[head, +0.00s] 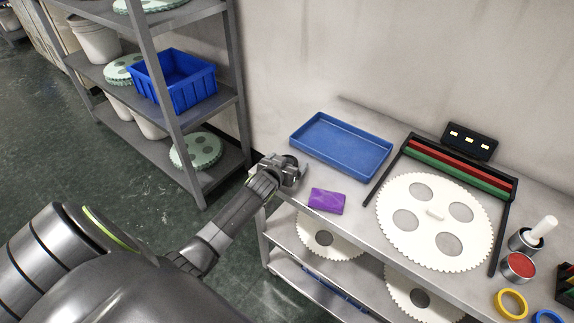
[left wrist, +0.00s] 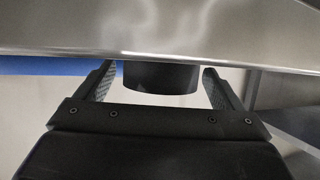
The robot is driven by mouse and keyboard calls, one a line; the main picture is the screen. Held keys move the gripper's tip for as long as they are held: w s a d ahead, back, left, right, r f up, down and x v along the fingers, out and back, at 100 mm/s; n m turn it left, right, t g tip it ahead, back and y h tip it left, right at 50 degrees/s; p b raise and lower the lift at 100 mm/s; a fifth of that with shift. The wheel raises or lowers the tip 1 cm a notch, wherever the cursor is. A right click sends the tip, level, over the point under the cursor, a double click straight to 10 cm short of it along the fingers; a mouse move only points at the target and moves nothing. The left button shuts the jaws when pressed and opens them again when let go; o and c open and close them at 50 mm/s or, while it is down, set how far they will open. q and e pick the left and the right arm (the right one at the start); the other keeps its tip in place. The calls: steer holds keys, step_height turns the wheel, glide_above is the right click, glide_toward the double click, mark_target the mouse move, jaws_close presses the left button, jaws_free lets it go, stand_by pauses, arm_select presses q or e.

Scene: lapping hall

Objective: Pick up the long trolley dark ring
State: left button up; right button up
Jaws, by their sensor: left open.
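A dark ring (left wrist: 162,77), seen side-on as a short dark cylinder, sits between the two fingers of my left gripper (left wrist: 159,70) in the left wrist view. Gaps show on both sides of it, so the fingers do not touch it. In the head view my left gripper (head: 292,172) is at the left end of the long grey table (head: 366,225), beside the blue tray. The gripper hides most or all of the ring there. My right gripper is not in view.
A blue tray (head: 340,147) and a purple block (head: 327,201) lie near my left gripper. A white toothed disc (head: 435,238), a red-topped tin (head: 518,267) and a yellow ring (head: 512,292) are farther right. A shelf rack with a blue crate (head: 190,92) stands left.

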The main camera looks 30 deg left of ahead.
arm_select(q)
steer(key=c, duration=1.2)
